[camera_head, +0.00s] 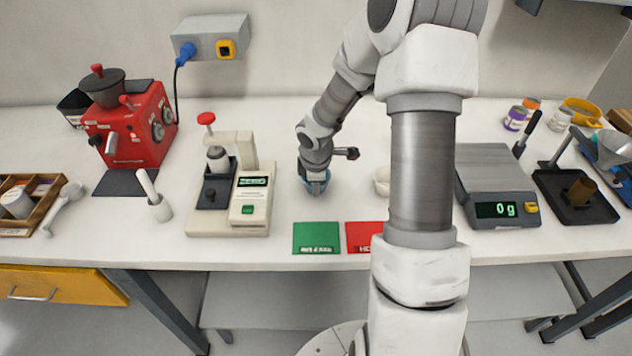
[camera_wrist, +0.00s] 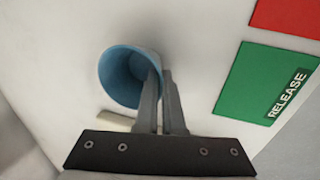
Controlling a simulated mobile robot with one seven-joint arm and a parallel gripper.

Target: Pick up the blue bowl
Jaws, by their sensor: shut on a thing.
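The blue bowl (camera_wrist: 120,75) shows in the wrist view as a round, deep cup with its opening toward the camera. My gripper (camera_wrist: 160,78) is shut on the bowl's right wall, with one finger inside the rim and one outside. In the head view, my gripper (camera_head: 316,186) points down over the white table, and a little of the blue bowl (camera_head: 309,186) shows around the fingertips. Most of the bowl is hidden there by the gripper. I cannot tell whether the bowl touches the table.
A green RELEASE pad (camera_head: 317,238) and a red pad (camera_head: 362,236) lie in front. A white bowl (camera_head: 382,180) is to the right, partly behind my arm. A beige device (camera_head: 248,205) stands left, and a scale (camera_head: 493,180) stands right.

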